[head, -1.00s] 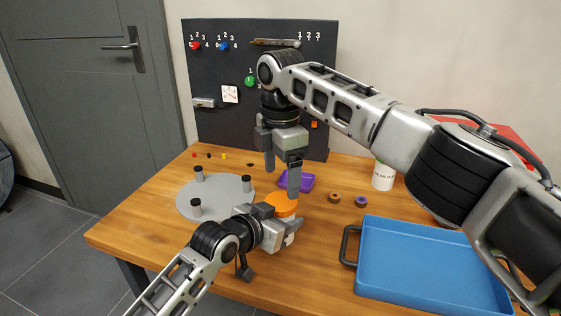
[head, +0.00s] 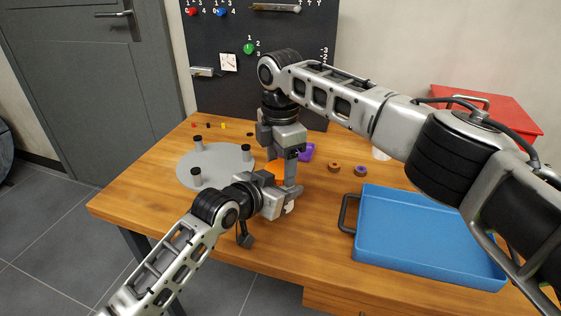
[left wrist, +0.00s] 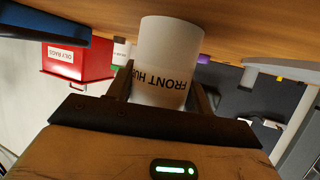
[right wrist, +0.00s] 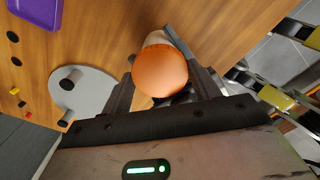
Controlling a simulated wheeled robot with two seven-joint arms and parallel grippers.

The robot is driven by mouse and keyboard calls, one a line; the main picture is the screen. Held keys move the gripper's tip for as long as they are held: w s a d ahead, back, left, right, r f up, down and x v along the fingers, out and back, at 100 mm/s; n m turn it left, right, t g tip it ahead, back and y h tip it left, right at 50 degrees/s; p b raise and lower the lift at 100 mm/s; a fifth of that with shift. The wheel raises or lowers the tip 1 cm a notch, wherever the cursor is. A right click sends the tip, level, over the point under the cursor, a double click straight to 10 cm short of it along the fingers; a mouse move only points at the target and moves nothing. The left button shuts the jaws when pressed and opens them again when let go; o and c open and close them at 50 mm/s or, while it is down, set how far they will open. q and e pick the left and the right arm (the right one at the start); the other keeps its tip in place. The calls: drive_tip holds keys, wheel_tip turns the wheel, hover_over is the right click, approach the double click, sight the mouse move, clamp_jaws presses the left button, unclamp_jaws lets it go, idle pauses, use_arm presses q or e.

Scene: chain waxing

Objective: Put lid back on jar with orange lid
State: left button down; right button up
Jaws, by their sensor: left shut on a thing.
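The white jar (left wrist: 165,60), with black "FRONT HUB" lettering, is between the fingers of my left gripper (left wrist: 160,85). In the head view my left gripper (head: 284,203) is shut on this jar (head: 289,208), above the table. The round orange lid (right wrist: 160,71) covers the jar's end in the right wrist view; whether it is fully seated does not show. My right gripper (right wrist: 163,62) has a finger on each side of the lid, very close to its rim. In the head view my right gripper (head: 280,165) points down from above and hides most of the lid (head: 271,173).
A grey disc with posts (head: 215,170) lies left of the grippers. A blue tray (head: 425,240) with a dark handle fills the table's right side. A purple container (head: 307,152) and two small rings (head: 347,169) lie behind. A pegboard (head: 330,60) stands at the back.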

drive_tip(key=m, duration=0.3)
drive_tip(key=o, duration=1.1)
drive_tip(key=shift+a+r, duration=0.1)
drive_tip(key=shift+r, duration=0.05)
wheel_tip(320, 180, up, 4)
drive_tip(key=shift+r, duration=0.15)
drive_tip(key=shift+c, duration=0.5)
